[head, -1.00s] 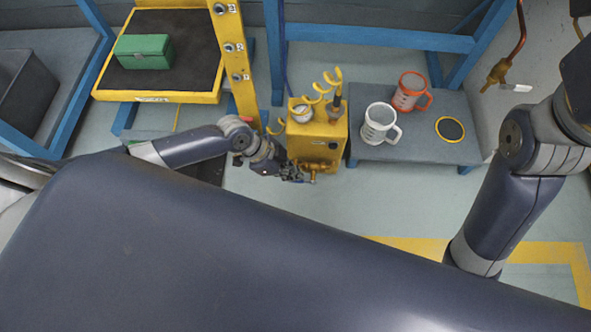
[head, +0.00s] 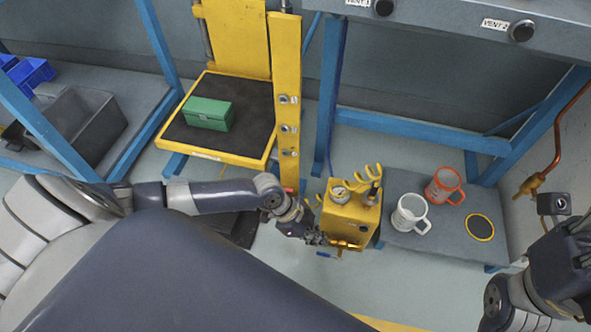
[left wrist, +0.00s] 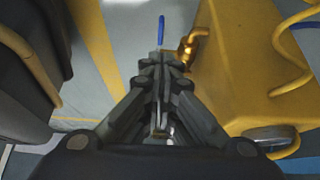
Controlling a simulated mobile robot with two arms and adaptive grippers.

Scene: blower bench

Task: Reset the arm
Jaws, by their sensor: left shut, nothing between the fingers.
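My left arm reaches in from the left in the head view. Its gripper (head: 316,238) is beside the lower left front of the yellow blower box (head: 350,222), which has a gauge and a coiled yellow hose on top. In the left wrist view, the gripper (left wrist: 160,65) is shut with nothing between its fingers. A brass fitting (left wrist: 192,45) on the yellow box (left wrist: 235,70) is just right of the fingertips, and a blue handle (left wrist: 161,30) shows beyond them. My right arm shows at the right edge of the head view; its gripper is out of frame.
A grey low table (head: 440,242) right of the box holds a white mug (head: 408,214), an orange mug (head: 443,187) and a yellow-rimmed black disc (head: 480,228). A green box (head: 208,113) sits on a yellow-edged platform (head: 250,158). Blue frames stand behind. Floor in front is clear.

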